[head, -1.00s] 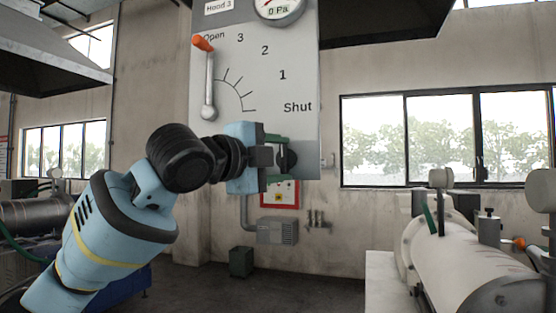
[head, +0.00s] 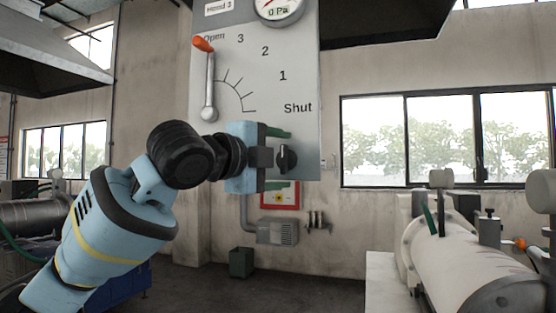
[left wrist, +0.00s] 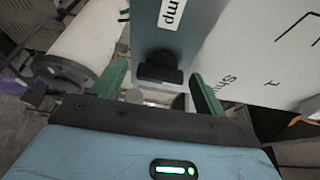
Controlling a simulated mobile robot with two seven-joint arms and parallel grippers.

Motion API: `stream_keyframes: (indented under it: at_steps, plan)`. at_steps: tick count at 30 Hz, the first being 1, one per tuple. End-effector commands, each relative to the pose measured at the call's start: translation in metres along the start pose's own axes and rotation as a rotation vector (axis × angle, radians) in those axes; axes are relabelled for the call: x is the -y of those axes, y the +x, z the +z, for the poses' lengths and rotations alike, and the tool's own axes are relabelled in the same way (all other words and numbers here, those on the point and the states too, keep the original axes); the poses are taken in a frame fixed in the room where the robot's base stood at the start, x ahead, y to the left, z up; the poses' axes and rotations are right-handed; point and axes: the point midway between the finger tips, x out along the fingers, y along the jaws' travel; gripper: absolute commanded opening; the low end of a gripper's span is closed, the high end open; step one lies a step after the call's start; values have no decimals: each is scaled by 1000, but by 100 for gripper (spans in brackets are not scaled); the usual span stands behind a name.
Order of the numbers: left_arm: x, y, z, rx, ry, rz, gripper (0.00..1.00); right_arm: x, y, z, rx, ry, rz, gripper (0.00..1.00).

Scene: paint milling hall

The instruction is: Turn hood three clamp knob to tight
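The clamp knob (head: 287,158) is a small black knob low on the grey hood three panel (head: 240,125). It also shows in the left wrist view (left wrist: 160,70), under a white label ending in "mp" (left wrist: 172,13). My left gripper (head: 283,159) is at the panel, its green fingers above and below the knob. In the left wrist view my left gripper (left wrist: 158,85) is open, with the knob between the fingers and a gap on each side. I cannot tell which setting the knob points to.
An orange-tipped lever (head: 208,80) on the panel stands at Open. A round gauge (head: 279,8) reading 0 Pa is above. A white cylindrical mill (head: 465,255) stands at the right. A red-framed sign (head: 280,195) hangs on the wall behind.

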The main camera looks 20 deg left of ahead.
Motion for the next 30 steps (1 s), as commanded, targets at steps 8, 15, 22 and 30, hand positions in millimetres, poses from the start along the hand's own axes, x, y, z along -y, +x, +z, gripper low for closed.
stream_keyframes:
  at_steps: [8, 15, 22, 30]
  plan:
    - [0, -7, 0, -1, -1, -2, 73, 0, 0, 1, 1, 0, 0, 36]
    - [0, -44, 1, 1, 1, -2, 73, 0, 0, 2, 3, 1, 0, 36]
    - [0, -72, 0, 0, 0, -2, 73, 0, 0, 1, 2, 1, 0, 36]
    - [0, -78, 0, 0, -1, 1, 73, 0, 0, 1, 2, 1, 0, 36]
